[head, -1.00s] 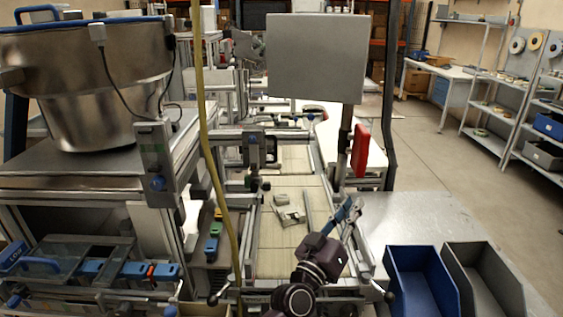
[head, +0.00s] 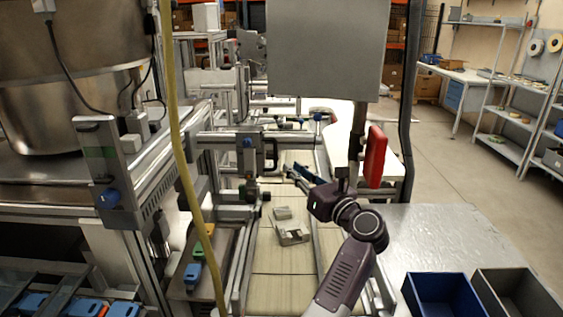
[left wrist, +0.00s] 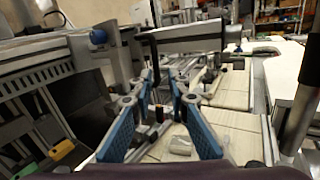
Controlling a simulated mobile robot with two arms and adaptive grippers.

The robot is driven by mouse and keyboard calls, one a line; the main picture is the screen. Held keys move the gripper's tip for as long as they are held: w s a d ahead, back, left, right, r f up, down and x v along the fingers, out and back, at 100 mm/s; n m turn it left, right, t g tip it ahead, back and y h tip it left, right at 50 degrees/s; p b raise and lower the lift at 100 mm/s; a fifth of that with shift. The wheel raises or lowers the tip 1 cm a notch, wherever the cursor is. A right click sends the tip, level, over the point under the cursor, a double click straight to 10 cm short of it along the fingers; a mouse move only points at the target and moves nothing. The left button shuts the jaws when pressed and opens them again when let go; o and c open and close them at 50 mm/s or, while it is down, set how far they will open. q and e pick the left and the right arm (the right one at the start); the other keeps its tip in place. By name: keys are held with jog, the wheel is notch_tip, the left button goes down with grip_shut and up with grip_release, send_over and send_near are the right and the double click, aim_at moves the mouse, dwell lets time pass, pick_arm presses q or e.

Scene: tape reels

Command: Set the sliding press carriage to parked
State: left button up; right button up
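The press carriage (head: 247,160) is a grey upright block with a blue knob and a black handle (head: 272,152) on its right side. It sits on the horizontal cross rail (head: 222,140), above the pale belt. My left gripper (head: 291,173) is just to the right of the handle and a little below it, apparently apart from it. A small dark post (left wrist: 159,113) shows beyond the gap. My right gripper is in neither view.
Grey metal parts (head: 291,232) lie on the belt (head: 280,260). A yellow hose (head: 184,160) hangs on the left. A blue bin (head: 437,292) is at lower right.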

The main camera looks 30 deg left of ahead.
aim_at(276, 159)
pick_arm(q)
jog(key=a, duration=0.1)
jog(key=a+n, duration=0.1)
jog(key=w+a+p, duration=0.1)
jog(key=shift+a+r+g, duration=0.1)
jog(key=shift+a+g, duration=0.2)
jog(key=shift+a, duration=0.05)
jog(key=x, duration=0.2)
jog(key=shift+w+a, duration=0.15)
jog(key=shift+a, duration=0.1)
jog(key=shift+w+a+f, duration=0.15)
jog(key=shift+a+f, duration=0.1)
jog(key=shift+a, duration=0.05)
jog(key=shift+w+a, duration=0.1)
jog(key=shift+a, duration=0.05)
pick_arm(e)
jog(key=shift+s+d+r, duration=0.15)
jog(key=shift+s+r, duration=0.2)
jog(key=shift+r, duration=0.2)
pick_arm(q)
grip_shut()
